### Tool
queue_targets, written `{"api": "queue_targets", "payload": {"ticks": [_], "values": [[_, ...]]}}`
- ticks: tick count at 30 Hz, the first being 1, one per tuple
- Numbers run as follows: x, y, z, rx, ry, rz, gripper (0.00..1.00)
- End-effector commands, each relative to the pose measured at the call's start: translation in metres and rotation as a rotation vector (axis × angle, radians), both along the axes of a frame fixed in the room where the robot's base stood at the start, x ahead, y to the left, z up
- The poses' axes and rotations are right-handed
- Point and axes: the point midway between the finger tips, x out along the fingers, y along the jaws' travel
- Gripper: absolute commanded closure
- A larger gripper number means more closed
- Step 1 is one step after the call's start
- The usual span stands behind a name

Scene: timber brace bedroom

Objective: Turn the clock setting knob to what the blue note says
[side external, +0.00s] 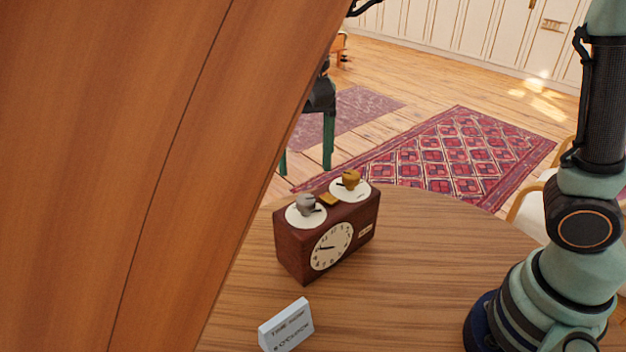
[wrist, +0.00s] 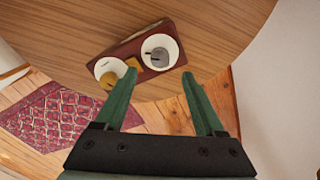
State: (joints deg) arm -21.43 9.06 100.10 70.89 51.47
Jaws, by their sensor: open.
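A dark brown clock (side external: 291,257) stands on the table, its white face towards the side camera. On top are two white dials, with a silver knob (side external: 306,203) on the left and a gold knob (side external: 351,178) on the right. In the wrist view the gold knob (wrist: 109,79) is left and the silver knob (wrist: 158,55) right. A pale blue note (side external: 287,326) in front of the clock reads "TIME NOW" and an o'clock hour; its digit is too small to be sure. My gripper (wrist: 158,74) is open and empty, its fingertips apart from the knobs in the wrist view.
A large wooden beam (side external: 130,150) hides the left of the side view. The round wooden table (side external: 430,250) is clear to the right of the clock.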

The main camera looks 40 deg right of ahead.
Motion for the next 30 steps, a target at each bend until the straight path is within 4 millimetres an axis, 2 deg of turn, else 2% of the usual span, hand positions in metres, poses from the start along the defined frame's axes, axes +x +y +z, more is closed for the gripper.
{"api": "queue_targets", "payload": {"ticks": [1, 6, 12, 24, 26, 27, 30], "values": [[-0.001, 0.0, -0.011, -0.002, 0.005, 0.0, 0.29], [-0.001, 0.0, -0.042, -0.002, 0.003, 0.0, 0.29], [0.0, 0.0, -0.065, 0.0, 0.001, 0.001, 0.29], [0.0, 0.0, -0.072, 0.0, -0.001, 0.001, 0.29], [0.0, 0.0, -0.072, 0.0, -0.001, 0.001, 0.48], [0.0, 0.0, -0.071, 0.0, -0.001, 0.001, 0.63], [0.0, 0.0, -0.071, 0.0, -0.001, 0.001, 1.0]]}}
